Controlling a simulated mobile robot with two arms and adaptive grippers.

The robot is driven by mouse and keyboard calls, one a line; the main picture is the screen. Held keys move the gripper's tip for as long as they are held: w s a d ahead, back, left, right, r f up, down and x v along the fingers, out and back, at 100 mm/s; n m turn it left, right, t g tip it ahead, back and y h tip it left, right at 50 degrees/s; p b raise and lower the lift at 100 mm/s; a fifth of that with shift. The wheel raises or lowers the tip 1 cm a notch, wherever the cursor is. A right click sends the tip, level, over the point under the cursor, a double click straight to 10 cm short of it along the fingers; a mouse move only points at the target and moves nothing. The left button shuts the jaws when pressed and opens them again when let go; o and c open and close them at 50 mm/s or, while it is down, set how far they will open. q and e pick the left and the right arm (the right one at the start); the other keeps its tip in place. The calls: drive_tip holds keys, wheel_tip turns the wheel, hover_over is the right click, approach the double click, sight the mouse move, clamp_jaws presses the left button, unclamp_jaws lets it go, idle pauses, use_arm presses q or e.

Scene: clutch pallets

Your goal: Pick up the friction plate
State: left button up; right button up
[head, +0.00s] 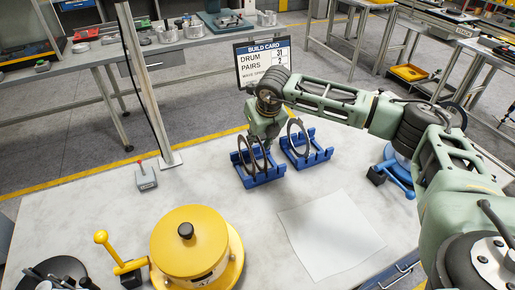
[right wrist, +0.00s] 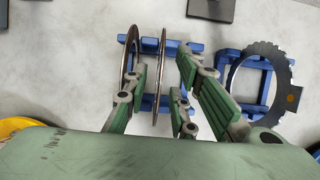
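Two thin ring plates stand upright in the left blue rack (head: 262,178). In the right wrist view they show nearly edge-on, one plate (right wrist: 129,58) at the left and one plate (right wrist: 162,60) to its right. Another ring plate (head: 291,138) stands in the right blue rack (head: 318,156); in the right wrist view this dark toothed ring (right wrist: 236,76) has an orange patch. I cannot tell for sure which is the friction plate. My right gripper (head: 264,142) is over the left rack. Its green fingers (right wrist: 168,98) are spread, with the right-hand plate between them; no grip shows. My left gripper is out of view.
A yellow lidded pot (head: 188,245) with a handle stands at front left. A small grey box with a red-tipped lever (head: 146,179) and a pole are behind it. A white sheet (head: 325,232) lies at front right. A build card (head: 262,60) stands behind the racks.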

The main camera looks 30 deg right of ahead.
drive_tip(key=shift+w+f, duration=0.1)
drive_tip(key=shift+f, duration=0.25)
drive_tip(key=shift+c, duration=0.3)
clamp_jaws()
